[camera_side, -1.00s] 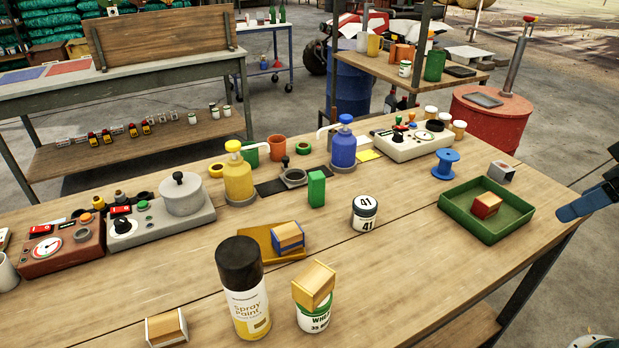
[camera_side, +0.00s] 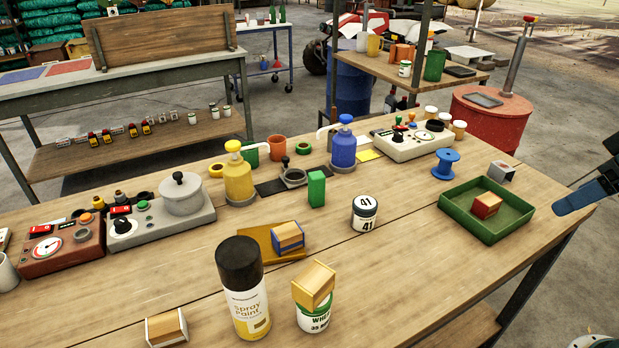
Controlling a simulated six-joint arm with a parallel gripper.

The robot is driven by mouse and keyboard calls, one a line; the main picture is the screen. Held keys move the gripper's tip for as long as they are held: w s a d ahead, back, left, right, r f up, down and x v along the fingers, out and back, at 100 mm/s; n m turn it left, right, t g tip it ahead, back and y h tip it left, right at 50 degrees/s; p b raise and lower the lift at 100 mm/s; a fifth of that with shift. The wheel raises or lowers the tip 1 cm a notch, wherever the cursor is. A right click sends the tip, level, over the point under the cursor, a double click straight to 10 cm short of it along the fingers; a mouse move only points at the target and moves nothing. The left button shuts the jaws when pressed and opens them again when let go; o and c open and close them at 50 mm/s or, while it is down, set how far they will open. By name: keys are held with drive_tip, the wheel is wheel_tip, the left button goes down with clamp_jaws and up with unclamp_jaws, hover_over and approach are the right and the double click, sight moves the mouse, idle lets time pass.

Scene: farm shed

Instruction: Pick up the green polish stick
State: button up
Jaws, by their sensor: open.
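The green polish stick (camera_side: 316,189) is a small green block standing upright on the wooden bench near its middle. It is in front of the black mat and left of the white jar marked 41 (camera_side: 365,213), with a gap between them. My gripper (camera_side: 586,188) is partly in view at the right edge, with blue fingers. It is open and beyond the bench's right edge, far right of the stick. Part of it is cut off by the frame.
A green tray (camera_side: 449,206) holding a small red-and-tan block stands between my gripper and the stick. A blue spool (camera_side: 446,164) is behind it. Yellow (camera_side: 238,182) and blue (camera_side: 343,150) pump bottles stand behind the stick. A spray paint can (camera_side: 246,300) stands in front.

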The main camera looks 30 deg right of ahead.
drive_tip(key=w+a+r, duration=0.2)
drive_tip(key=w+r, duration=0.1)
drive_tip(key=w, duration=0.9)
drive_tip(key=m+g, duration=0.1)
drive_tip(key=m, duration=0.1)
hover_over(320, 177)
drive_tip(key=s, duration=0.4)
wheel_tip(320, 177, down, 14)
drive_tip(key=shift+w+a+f+h, duration=0.15)
drive_tip(key=shift+a+f+h, duration=0.1)
drive_tip(key=shift+h, duration=0.05)
drive_tip(key=x, duration=0.8)
drive_tip(key=shift+f, duration=0.25)
drive_tip(key=shift+f, duration=0.15)
